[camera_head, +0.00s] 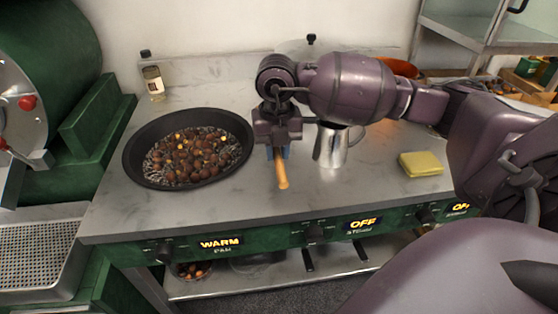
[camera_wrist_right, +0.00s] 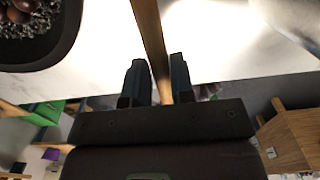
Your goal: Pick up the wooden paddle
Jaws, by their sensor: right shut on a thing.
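The wooden paddle (camera_head: 281,172) shows in the head view as a short orange-brown handle below my right gripper (camera_head: 279,151). The rest of it is hidden behind the gripper and wrist. In the right wrist view the paddle (camera_wrist_right: 150,38) is a brown shaft running up between the two dark fingers of the gripper (camera_wrist_right: 158,80), which is shut on it. I cannot tell whether the paddle touches the counter. My left gripper is not in view.
A black pan (camera_head: 128,163) of chestnuts lies left of the gripper. A metal pitcher (camera_head: 330,148) stands close on the right. A yellow sponge (camera_head: 421,164) lies farther right. A bottle (camera_head: 153,80) stands at the back left. The counter's front middle is clear.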

